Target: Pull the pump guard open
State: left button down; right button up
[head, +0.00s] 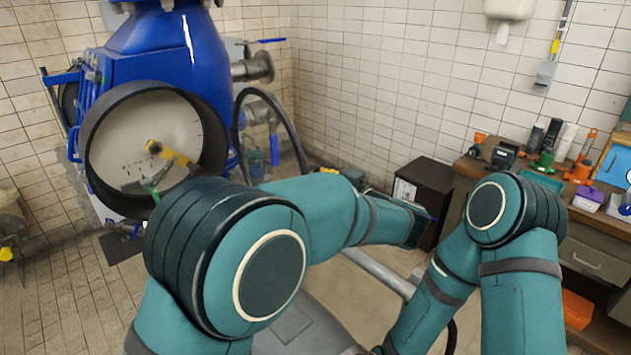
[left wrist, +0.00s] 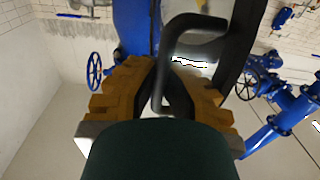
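A black C-shaped handle (left wrist: 196,22) shows in the left wrist view, joined to a dark upright bar (left wrist: 246,40); I take it for the pump guard's handle. My left gripper (left wrist: 163,75) has yellow jaws with dark pads converging on either side of the handle's long bar, and it appears shut on it. In the head view this gripper and the handle are hidden behind my left arm. The blue pump body (head: 185,65) stands at the upper left. My right arm is at the right of the head view, with its gripper out of view.
A black-rimmed round dial (head: 135,125) with a yellow part sits before the blue body. A dark cabinet (head: 432,178) stands by the tiled wall. A bench at the right carries bottles, tools and a purple box (head: 588,196). Blue piping (left wrist: 290,105) shows in the wrist view.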

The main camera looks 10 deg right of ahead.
pick_arm(q)
jog(key=shift+d+f, duration=0.1)
jog(key=shift+d, duration=0.15)
jog(key=c, duration=1.1)
grip_release()
jog(key=shift+c, duration=0.2)
jog(key=shift+o, duration=0.6)
jog(key=shift+s+d, duration=0.1)
jog(key=shift+s, duration=0.05)
jog(key=shift+a+r, duration=0.2)
jog(key=shift+r, duration=0.3)
notch_tip(320, 180, up, 9)
jog(key=shift+d+r, duration=0.1)
jog(key=shift+d, duration=0.05)
